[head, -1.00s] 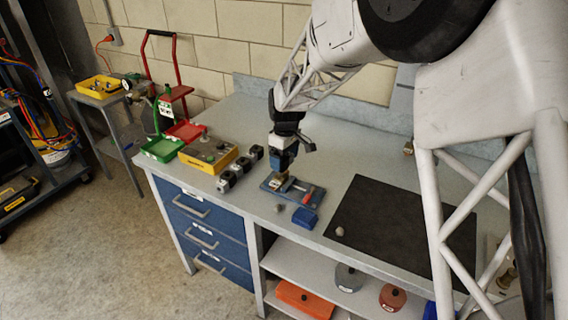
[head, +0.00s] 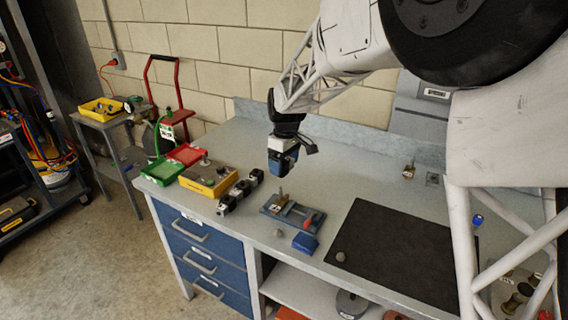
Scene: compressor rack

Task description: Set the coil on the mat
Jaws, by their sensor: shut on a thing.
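My gripper (head: 281,172) hangs above the blue fixture, shut on a small dark block that I take to be the coil (head: 279,167). The jaws cover much of it, so its details are hard to tell. It is clear of the fixture (head: 292,213), which holds a small tan valve part with an upright stem (head: 280,195). The black mat (head: 400,250) lies flat on the bench to the right of the fixture. A small grey round piece (head: 341,257) sits at its front left corner.
A blue block (head: 305,242) lies between fixture and mat. Several dark blocks (head: 240,190) stand in a row left of the fixture, beside a yellow box (head: 209,180) and green and red trays. A small brass part (head: 409,171) stands behind the mat. Most of the mat is clear.

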